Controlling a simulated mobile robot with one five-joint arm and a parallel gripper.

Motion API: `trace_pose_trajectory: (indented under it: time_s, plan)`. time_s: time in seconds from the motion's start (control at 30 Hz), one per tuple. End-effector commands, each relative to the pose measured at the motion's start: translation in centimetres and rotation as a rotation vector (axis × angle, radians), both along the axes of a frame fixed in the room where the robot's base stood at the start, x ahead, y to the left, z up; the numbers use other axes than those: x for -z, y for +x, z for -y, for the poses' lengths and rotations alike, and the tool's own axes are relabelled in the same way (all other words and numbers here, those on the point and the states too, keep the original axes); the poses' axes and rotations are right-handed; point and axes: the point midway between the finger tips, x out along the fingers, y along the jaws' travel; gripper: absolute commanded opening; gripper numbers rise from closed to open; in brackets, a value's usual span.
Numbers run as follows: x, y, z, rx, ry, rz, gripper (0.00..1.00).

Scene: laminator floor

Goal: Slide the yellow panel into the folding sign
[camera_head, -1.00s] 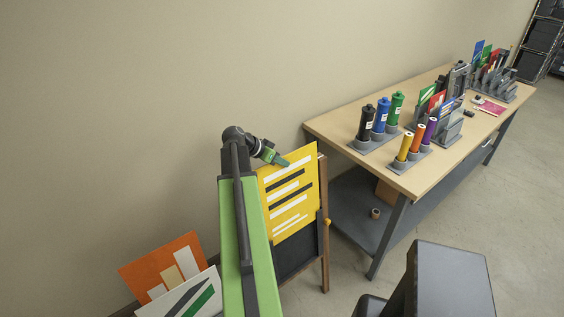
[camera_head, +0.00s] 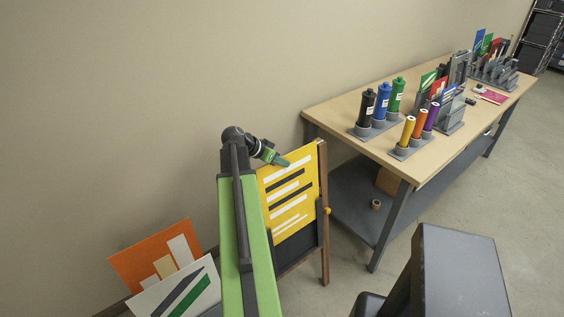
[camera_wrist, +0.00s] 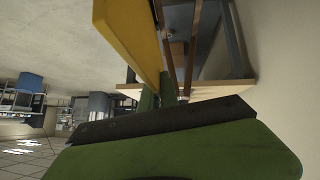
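The yellow panel (camera_head: 287,198) with white and black stripes stands nearly upright at the folding sign. The folding sign has a wooden frame (camera_head: 324,240), a dark lower board (camera_head: 302,249) and a small yellow knob. The panel's lower part is at the dark board, between its raised side edges; I cannot tell how deep it sits. My gripper (camera_head: 284,162) is at the panel's top edge, shut on it. In the wrist view the panel (camera_wrist: 135,35) meets my green fingers (camera_wrist: 158,92). My arm hides the sign's left side.
An orange panel (camera_head: 140,262) and a white-green panel (camera_head: 185,293) stand at lower left. A wooden workbench (camera_head: 340,110) with bottles and holders is to the right. A grey box-shaped object (camera_head: 455,270) is at lower right. The wall is behind the sign.

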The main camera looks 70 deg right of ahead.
Motion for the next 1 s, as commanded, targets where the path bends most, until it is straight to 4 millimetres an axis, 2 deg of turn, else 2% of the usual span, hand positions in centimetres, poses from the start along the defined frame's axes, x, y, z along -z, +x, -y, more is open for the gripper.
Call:
trace_pose_trajectory:
  time_s: [0.03,0.8,0.83,1.0]
  plan:
    - [0.7,-0.1,0.0,0.000,-0.001,-0.001,0.00]
    - [6.0,-0.9,-0.5,0.001,0.000,0.000,0.00]
    - [5.6,-0.9,-0.5,0.001,0.000,-0.001,0.08]
    - [5.5,-0.9,-0.5,0.001,0.000,0.000,0.30]
